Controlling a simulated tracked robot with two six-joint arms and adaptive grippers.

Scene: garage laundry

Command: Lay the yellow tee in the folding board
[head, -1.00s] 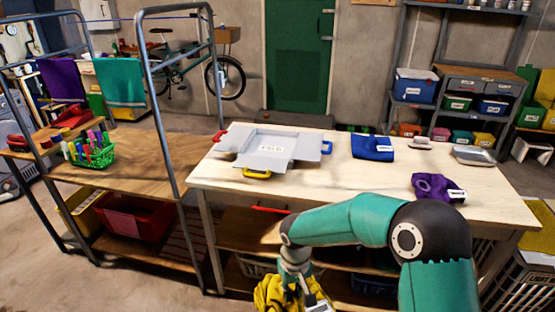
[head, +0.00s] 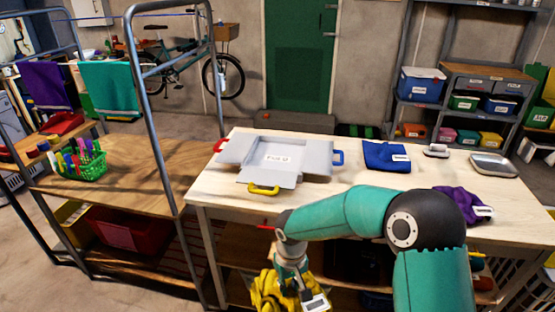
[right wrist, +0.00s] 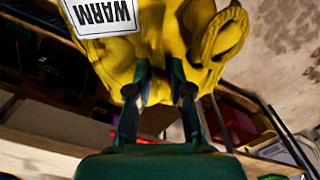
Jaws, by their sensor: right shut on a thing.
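The yellow tee (head: 268,289) is a crumpled bundle at the bottom of the head view, below the table's front edge. My right gripper (head: 291,285) is shut on it. In the right wrist view the tee (right wrist: 190,40) fills the top, with a white label reading WARM, and my right gripper's fingers (right wrist: 158,85) pinch its edge. The folding board (head: 282,158) lies on the table, grey, with red, blue and yellow handles on its flaps. Nothing lies in it. My left gripper does not show.
On the wooden table (head: 355,190) are a folded blue cloth (head: 386,156), a crumpled purple cloth (head: 460,203), a small brush-like item (head: 437,151) and a metal tray (head: 493,164). A rack post (head: 150,110) stands left of the table. The table's middle is clear.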

